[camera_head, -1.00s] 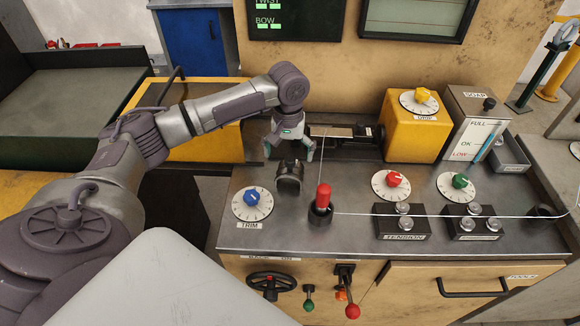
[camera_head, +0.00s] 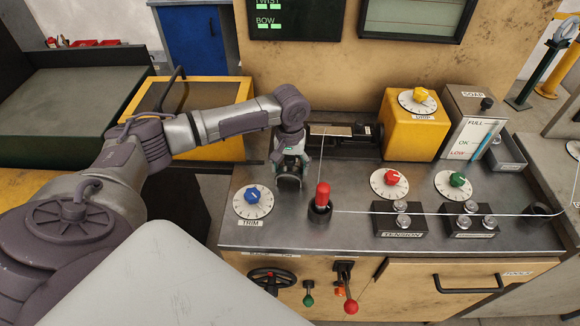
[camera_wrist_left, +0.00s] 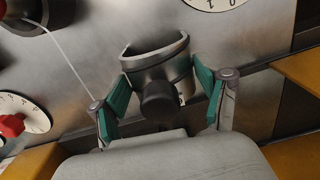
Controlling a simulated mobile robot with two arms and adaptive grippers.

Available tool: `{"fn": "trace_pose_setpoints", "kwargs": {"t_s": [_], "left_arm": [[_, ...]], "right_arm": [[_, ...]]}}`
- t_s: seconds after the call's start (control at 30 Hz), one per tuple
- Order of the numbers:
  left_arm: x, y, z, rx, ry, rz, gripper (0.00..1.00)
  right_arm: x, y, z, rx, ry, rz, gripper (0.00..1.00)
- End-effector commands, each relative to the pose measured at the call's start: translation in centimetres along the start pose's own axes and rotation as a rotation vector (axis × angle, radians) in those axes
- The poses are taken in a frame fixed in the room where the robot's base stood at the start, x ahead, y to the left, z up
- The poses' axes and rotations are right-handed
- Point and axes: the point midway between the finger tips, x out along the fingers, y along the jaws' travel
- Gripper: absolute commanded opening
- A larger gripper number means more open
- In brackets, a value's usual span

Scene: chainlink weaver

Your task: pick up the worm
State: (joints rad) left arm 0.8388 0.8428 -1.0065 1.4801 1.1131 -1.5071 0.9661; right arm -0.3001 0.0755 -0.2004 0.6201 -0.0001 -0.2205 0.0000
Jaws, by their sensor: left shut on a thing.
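The grey metal piece with a curved open rim and a dark round knob (camera_wrist_left: 158,98), which I take for the worm, sits on the metal bench top between the blue dial and the red-tipped post. In the head view its lower part (camera_head: 289,184) shows below my left gripper (camera_head: 289,168); the hand hides the rest. In the left wrist view the green-padded fingers of my left gripper (camera_wrist_left: 162,82) stand on both sides of the piece, shut on it. I cannot tell whether it is lifted. My right gripper is not in view.
The red-tipped post (camera_head: 323,196) stands close to the right, with a thin wire running up from it and another running right. The blue TRIM dial (camera_head: 252,201) is just left. A yellow box (camera_head: 415,128) and the red dial (camera_head: 389,183) stand farther right.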

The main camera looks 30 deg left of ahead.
Motion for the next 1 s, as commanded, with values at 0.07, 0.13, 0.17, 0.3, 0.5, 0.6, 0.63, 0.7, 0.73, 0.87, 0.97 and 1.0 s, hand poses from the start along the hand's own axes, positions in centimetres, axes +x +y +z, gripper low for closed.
{"fn": "trace_pose_setpoints", "kwargs": {"t_s": [0.07,0.13,0.17,0.3,0.5,0.6,0.63,0.7,0.73,0.87,0.97,1.0], "left_arm": [[0.0,0.0,0.0,-0.001,0.001,-0.001,0.23],[-0.1,0.0,-0.1,-0.001,0.002,0.001,0.22],[-0.1,0.0,-0.1,-0.001,0.002,0.001,0.22],[-0.1,0.0,-0.1,-0.001,0.002,0.001,0.21],[-1.1,0.0,-0.1,-0.001,0.004,0.003,0.21],[-2.4,0.0,-0.2,-0.001,0.006,0.003,0.21],[-2.9,0.1,-0.2,-0.001,0.006,0.004,0.21],[-4.2,0.1,-0.2,-0.001,0.006,0.005,0.21],[-4.5,1.0,-0.1,0.004,0.004,0.007,0.21],[-6.1,4.0,0.1,0.005,0.004,0.008,0.21],[-7.5,6.2,0.3,0.004,0.003,0.008,0.21],[-8.0,7.1,0.4,0.004,0.003,0.008,0.21]], "right_arm": [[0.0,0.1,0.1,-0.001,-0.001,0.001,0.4],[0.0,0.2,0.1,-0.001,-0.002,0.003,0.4],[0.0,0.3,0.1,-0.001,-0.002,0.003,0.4],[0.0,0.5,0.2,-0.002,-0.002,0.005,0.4],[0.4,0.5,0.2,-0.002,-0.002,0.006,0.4],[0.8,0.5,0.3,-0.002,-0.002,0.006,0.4],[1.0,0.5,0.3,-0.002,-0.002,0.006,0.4],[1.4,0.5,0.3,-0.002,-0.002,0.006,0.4],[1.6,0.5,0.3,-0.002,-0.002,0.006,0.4],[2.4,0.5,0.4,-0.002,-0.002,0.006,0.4],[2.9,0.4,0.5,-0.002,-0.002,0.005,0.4],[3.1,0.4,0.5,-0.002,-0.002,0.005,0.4]]}}
